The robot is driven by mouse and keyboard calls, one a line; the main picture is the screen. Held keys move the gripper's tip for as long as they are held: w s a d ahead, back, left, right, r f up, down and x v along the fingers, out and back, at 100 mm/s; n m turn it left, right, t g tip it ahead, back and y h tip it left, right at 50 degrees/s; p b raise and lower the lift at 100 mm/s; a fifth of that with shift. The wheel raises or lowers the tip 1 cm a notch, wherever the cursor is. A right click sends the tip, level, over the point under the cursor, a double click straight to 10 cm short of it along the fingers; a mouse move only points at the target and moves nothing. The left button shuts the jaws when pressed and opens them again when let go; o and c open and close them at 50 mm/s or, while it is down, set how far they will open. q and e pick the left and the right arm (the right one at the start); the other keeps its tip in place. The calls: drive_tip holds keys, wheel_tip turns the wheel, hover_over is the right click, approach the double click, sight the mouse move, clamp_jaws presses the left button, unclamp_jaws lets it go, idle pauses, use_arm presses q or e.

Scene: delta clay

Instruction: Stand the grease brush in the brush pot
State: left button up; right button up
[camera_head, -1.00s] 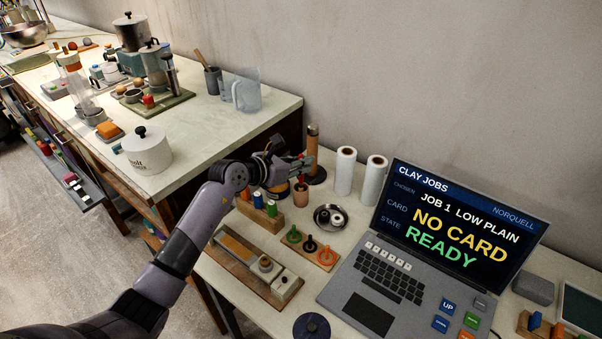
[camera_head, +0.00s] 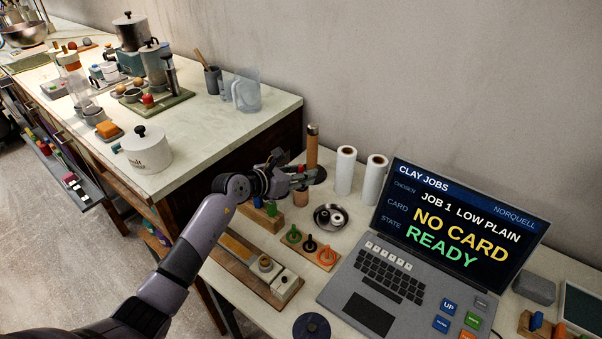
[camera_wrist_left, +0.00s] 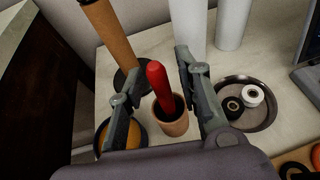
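The grease brush shows as a red handle (camera_wrist_left: 158,85) standing in the terracotta brush pot (camera_wrist_left: 171,125), leaning slightly; its lower end is hidden inside the pot. The pot also shows in the head view (camera_head: 301,197) on the bench, just below my left gripper (camera_head: 314,177). In the left wrist view my left gripper (camera_wrist_left: 160,82) is open, with one finger on each side of the handle and a gap visible at each side. My right gripper is not in view.
A wooden-handled tool (camera_head: 312,148) on a dark base and white rolls (camera_head: 345,170) stand behind the pot. A metal dish (camera_head: 330,217) with small rings is to its right. A laptop (camera_head: 375,290) fills the bench further right.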

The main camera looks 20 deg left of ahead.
use_arm(q)
drive_tip(key=shift+s+r, duration=0.1)
drive_tip(key=shift+r, duration=0.05)
drive_tip(key=v, duration=1.2)
idle(0.3)
